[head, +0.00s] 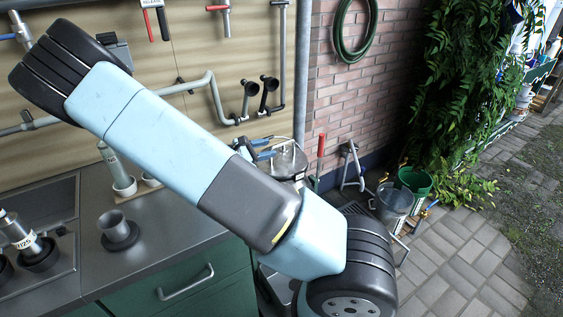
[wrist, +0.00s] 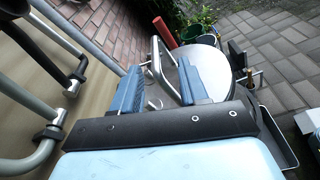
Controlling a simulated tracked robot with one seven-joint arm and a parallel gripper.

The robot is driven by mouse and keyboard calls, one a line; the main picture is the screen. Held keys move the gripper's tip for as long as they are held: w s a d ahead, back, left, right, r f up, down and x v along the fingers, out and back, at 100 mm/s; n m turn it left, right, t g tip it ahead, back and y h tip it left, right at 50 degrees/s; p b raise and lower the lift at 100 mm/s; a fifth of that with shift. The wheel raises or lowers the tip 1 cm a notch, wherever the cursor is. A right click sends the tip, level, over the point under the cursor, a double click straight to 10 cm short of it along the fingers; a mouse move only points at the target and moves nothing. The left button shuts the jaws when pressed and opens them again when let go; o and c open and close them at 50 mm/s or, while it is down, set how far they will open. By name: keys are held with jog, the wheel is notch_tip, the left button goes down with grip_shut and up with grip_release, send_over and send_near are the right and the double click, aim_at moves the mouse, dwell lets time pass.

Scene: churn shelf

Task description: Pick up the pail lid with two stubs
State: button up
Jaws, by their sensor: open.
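A round grey metal lid (head: 291,158) shows in the head view just past my gripper, partly hidden by my arm. In the wrist view its pale disc (wrist: 213,68) lies beyond and right of the jaws. A bent metal tube (wrist: 158,55) stands at its left side; I cannot tell whether this is one of the stubs. My gripper (wrist: 161,70) is open, its two blue fingers apart with the tube's lower part showing between them. It also shows in the head view (head: 258,149), close to the lid. Contact cannot be made out.
A red-handled tool (head: 321,147) stands right of the lid by the brick wall. A grey bucket (head: 394,199) and green bucket (head: 415,180) stand on the paving. Wall pipes (head: 213,95) lie behind my arm. A counter (head: 150,225) with a dark cup (head: 117,229) is left.

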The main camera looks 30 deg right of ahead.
aim_at(283, 144)
jog(key=shift+w+d+h, duration=0.25)
jog(key=shift+d+h, duration=0.05)
jog(key=shift+d, duration=0.1)
jog(key=shift+w+d+f, duration=0.25)
jog(key=shift+d, duration=0.9)
jog(key=shift+w+d+f, duration=0.2)
jog(key=shift+d, duration=0.9)
jog(key=shift+w+d+f, duration=0.25)
jog(key=shift+d, duration=0.9)
grip_shut()
